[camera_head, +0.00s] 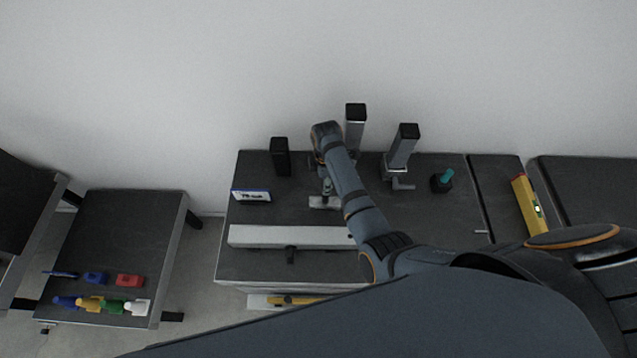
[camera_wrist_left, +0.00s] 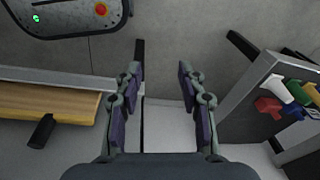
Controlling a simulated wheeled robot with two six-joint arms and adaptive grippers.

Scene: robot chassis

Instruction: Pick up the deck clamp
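A dark arm of mine comes in from the lower right in the head view and reaches over the middle table. Its gripper (camera_head: 326,186) points down, just above a small pale metal piece (camera_head: 325,202) on the tabletop. The wrist partly hides this spot, and I cannot tell whether the fingers are open or touch the piece. I cannot tell for sure which thing is the deck clamp. A grey clamp-like post with a black top (camera_head: 402,150) stands at the back of the table. My left gripper (camera_wrist_left: 164,85) is open and empty in the left wrist view.
The middle table (camera_head: 255,270) carries a long pale bar (camera_head: 290,237), a black block (camera_head: 280,157), another black-topped post (camera_head: 355,125) and a teal-topped piece (camera_head: 443,180). A yellow level (camera_head: 527,205) lies right. The left side table (camera_head: 125,235) holds several coloured items.

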